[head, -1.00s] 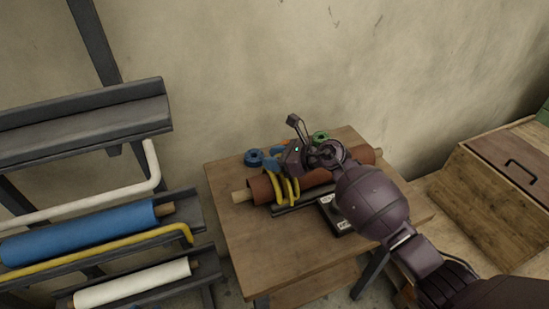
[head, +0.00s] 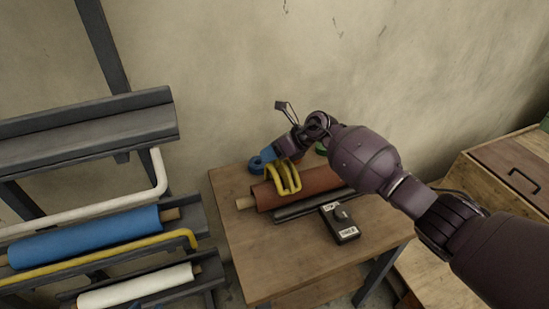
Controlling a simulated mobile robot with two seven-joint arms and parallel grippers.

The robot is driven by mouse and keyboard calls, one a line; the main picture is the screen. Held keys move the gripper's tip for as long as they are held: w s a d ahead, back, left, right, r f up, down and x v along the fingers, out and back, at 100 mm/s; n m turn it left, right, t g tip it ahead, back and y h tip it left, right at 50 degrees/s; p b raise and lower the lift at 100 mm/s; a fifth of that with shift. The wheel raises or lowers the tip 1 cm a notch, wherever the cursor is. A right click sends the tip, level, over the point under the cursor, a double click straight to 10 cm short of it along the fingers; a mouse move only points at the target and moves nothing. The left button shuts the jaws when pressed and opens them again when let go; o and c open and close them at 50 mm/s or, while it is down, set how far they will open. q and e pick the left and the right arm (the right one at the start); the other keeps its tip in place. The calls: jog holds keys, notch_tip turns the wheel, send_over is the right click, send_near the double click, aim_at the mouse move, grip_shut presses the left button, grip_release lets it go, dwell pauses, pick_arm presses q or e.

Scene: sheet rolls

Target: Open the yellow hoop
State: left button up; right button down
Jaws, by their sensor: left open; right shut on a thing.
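The yellow hoop (head: 105,254) is a bent bar on the rack at the left. It runs along the front of the blue roll (head: 85,237), and its right end turns down at a corner. No gripper is near it. My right gripper (head: 286,155) is over the back of the wooden table, shut at a blue piece with yellow loops (head: 287,179) under it. The loops hang over the brown roll (head: 315,185); whether they touch it is unclear. The arm partly hides the fingertips. My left gripper is out of view.
A white bar (head: 90,215) and a white roll (head: 135,287) are on the same rack. A wooden cabinet (head: 500,190) stands at the right. The table's front is clear.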

jog(key=shift+w+a+f+m+g+h+b, duration=0.2)
jog(key=shift+w+m+g+h+b, duration=0.1)
jog(key=shift+w+g+b, duration=0.3)
pick_arm(q)
jog(key=shift+s+f, duration=0.3)
jog(key=shift+f, duration=0.5)
jog(key=shift+s+f, duration=0.25)
jog(key=shift+f, duration=0.5)
pick_arm(e)
jog(key=shift+w+a, duration=0.1)
jog(key=shift+w, duration=0.2)
pick_arm(q)
jog(key=shift+w+r, duration=0.1)
pick_arm(e)
jog(key=c, duration=0.7)
grip_release()
jog(key=shift+c, duration=0.2)
pick_arm(q)
jog(key=shift+w+r, duration=0.1)
jog(key=shift+w, duration=0.1)
pick_arm(e)
jog(key=shift+r, duration=0.1)
jog(key=shift+r, duration=0.1)
